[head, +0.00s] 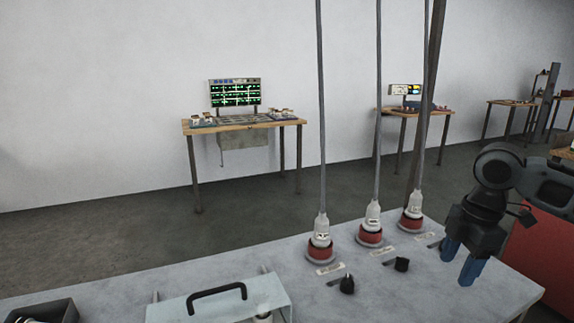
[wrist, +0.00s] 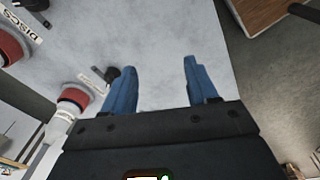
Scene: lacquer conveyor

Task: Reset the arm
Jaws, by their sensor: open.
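My gripper (head: 461,264) is at the right end of the grey table in the head view, with its blue fingers pointing down. In the wrist view my gripper (wrist: 157,86) is open, with bare tabletop and nothing held between its fingers. My dark arm comes in from the right edge of the head view. A black knob (head: 402,264) stands on the table to the left of the fingers. A dark knob (wrist: 113,74) also shows just beside the left finger in the wrist view.
The grey table (head: 220,268) carries three red-based fittings (head: 319,247) with rods rising from them. A pale case (head: 215,306) with a black handle and a dark bin (head: 48,312) stand at the front left. Workbenches (head: 245,122) stand along the wall. A red panel (head: 540,255) is at right.

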